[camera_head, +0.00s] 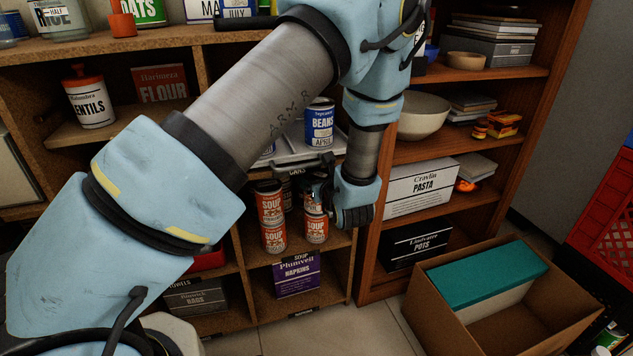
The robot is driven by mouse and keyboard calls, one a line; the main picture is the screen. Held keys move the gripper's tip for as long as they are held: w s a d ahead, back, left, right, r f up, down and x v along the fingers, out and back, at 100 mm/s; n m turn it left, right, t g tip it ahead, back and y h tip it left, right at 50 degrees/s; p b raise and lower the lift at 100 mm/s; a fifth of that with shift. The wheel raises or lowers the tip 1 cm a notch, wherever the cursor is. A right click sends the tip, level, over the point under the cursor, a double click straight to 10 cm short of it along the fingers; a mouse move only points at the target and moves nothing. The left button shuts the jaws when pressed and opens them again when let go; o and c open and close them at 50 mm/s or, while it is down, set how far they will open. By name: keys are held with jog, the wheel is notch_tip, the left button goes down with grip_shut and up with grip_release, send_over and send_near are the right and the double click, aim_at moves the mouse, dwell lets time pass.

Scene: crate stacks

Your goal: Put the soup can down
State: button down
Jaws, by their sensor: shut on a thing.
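My gripper (320,192) is in the cubby marked for soup, on the middle shelf. It is shut on a red and white soup can (311,206), which is partly hidden by the gripper. That can is upright, directly above another soup can (316,230); I cannot tell whether the two touch. To the left, an upper soup can (271,207) stands on a lower soup can (273,238). A darker can top shows behind, between the two stacks.
A grey tray (290,157) with a blue beans can (319,127) is just above the cubby. A wooden upright stands right of my gripper, beside the pasta box (421,186). An open cardboard box (450,318) is on the floor.

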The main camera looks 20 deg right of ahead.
grip_release()
jog(key=shift+f, duration=0.2)
jog(key=shift+r, duration=0.25)
jog(key=p+v, duration=0.1)
jog(key=v, duration=1.1)
jog(key=shift+p, duration=0.4)
jog(key=shift+f, duration=0.15)
